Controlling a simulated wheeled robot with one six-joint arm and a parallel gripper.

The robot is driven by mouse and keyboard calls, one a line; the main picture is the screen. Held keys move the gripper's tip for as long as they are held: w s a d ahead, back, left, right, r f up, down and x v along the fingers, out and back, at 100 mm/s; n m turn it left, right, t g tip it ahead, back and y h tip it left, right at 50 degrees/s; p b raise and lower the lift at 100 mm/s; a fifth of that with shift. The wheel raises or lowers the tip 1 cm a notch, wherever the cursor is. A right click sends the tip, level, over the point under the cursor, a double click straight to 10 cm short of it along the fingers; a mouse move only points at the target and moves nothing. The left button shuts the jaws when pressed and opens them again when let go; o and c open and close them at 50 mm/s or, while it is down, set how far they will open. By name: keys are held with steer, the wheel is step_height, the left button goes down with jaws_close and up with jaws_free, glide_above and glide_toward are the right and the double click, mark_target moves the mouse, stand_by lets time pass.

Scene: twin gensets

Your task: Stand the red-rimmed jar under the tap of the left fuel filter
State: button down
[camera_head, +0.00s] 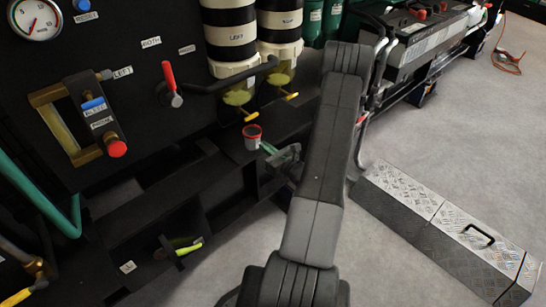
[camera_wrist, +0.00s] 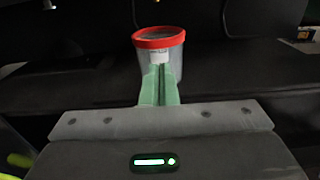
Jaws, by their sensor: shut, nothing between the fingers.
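The red-rimmed jar (camera_head: 252,143) is a small clear jar standing upright on the dark ledge. In the wrist view the jar (camera_wrist: 159,58) stands straight ahead with a small white label. My gripper (camera_head: 269,148) is shut and empty, its green fingers pointing at the jar's near side. In the wrist view the fingertips (camera_wrist: 160,70) overlap the jar's front; whether they touch it I cannot tell.
The right filter (camera_head: 280,22) with its own yellow tap (camera_head: 292,96) is beside the left one. A red-handled lever (camera_head: 170,80) and a dark pipe are left of the filters. A metal toolbox (camera_head: 450,230) lies on the grey floor at right.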

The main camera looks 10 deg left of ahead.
mark_target(259, 141)
steer(key=shift+w+a, duration=0.45)
steer(key=shift+a, duration=0.15)
steer(key=shift+a, duration=0.1)
steer(key=b+x, duration=0.1)
steer(key=x, duration=0.2)
steer(key=shift+w+a, duration=0.25)
steer(key=shift+w, duration=0.05)
steer(key=shift+d, duration=0.15)
steer(key=shift+s+d, duration=0.15)
steer(key=shift+d, duration=0.1)
steer(key=v, duration=1.3)
steer(key=shift+s+p, duration=0.3)
steer(key=shift+p, duration=0.15)
